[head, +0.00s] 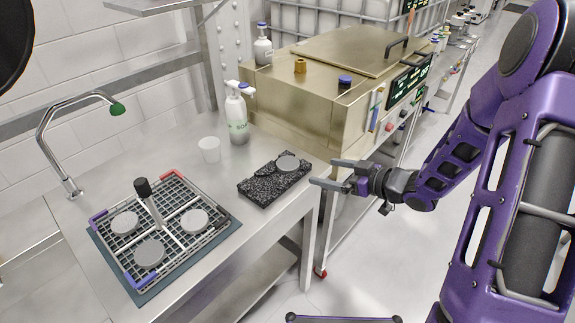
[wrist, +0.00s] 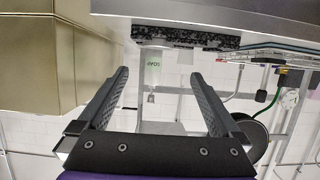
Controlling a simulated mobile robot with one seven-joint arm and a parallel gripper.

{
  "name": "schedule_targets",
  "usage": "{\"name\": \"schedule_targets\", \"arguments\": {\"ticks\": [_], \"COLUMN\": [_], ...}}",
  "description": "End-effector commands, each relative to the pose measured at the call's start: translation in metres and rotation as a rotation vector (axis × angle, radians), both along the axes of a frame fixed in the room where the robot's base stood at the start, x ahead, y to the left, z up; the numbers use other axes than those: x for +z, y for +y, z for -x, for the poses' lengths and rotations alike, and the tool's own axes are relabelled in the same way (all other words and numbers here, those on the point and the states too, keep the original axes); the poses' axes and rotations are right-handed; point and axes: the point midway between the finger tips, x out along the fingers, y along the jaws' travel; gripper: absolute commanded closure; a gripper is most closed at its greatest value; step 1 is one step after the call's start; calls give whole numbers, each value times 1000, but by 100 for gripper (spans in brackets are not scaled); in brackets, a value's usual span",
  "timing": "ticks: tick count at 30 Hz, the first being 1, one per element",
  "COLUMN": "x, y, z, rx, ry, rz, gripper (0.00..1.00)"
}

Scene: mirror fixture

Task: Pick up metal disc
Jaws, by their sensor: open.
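A grey metal disc (head: 288,163) lies flat on a black speckled block (head: 262,190) near the front edge of the steel table. Three similar discs lie in a wire rack (head: 222,228) to the left: one at the back left (head: 124,223), one at the right (head: 194,221), one at the front (head: 149,253). My gripper (head: 325,172) is open and empty, just right of the block and past the table edge. In the wrist view my gripper (wrist: 159,76) shows open fingers, with the inverted block (wrist: 185,38) beyond them.
A brass-coloured machine (head: 300,105) stands behind the block. A white soap bottle (head: 237,118) and a white cup (head: 209,149) stand at the table's back. A tap (head: 66,150) is at the left. A dark-handled post rises from the rack. Bare table lies between rack and block.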

Motion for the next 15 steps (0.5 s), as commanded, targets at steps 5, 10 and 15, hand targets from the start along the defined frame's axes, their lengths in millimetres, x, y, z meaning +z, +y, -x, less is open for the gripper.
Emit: {"name": "schedule_targets", "arguments": {"ticks": [5, 10, 15], "x": [-16, -25, -28], "y": [31, 50, 58], "z": [-23, -40, -46], "rx": [3, 0, -1], "ry": [1, -1, -1], "rz": [1, 1, 2], "gripper": [0, 0, 0]}}
